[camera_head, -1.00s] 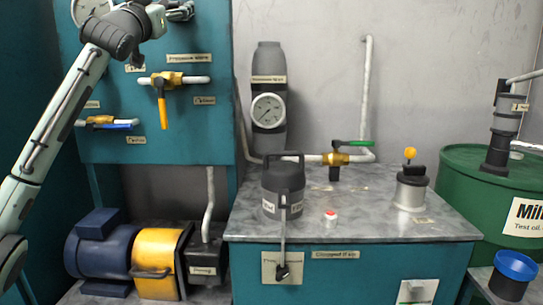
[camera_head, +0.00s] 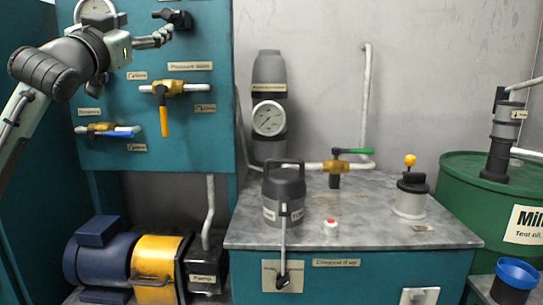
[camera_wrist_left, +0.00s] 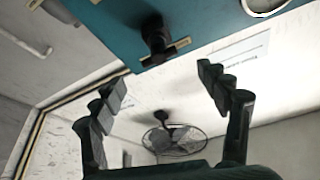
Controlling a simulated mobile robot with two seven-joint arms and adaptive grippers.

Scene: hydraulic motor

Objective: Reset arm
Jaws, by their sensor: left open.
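My left arm comes in from the left in the head view, in front of the teal panel (camera_head: 190,145). Its gripper (camera_head: 164,37) points right, just below and left of a black knob (camera_head: 176,19) near the panel's top. In the left wrist view the gripper (camera_wrist_left: 164,78) has its fingers spread wide with nothing between them. The black knob (camera_wrist_left: 155,38) shows beyond the fingertips, apart from them. My right gripper is not in view.
Brass valves with an orange handle (camera_head: 163,113) and a blue handle (camera_head: 112,134) project from the panel below the gripper. A gauge (camera_head: 95,12) is above it. A grey-topped cabinet (camera_head: 375,225) carries a pump and a green-handled valve (camera_head: 352,151). A green drum (camera_head: 465,185) stands right.

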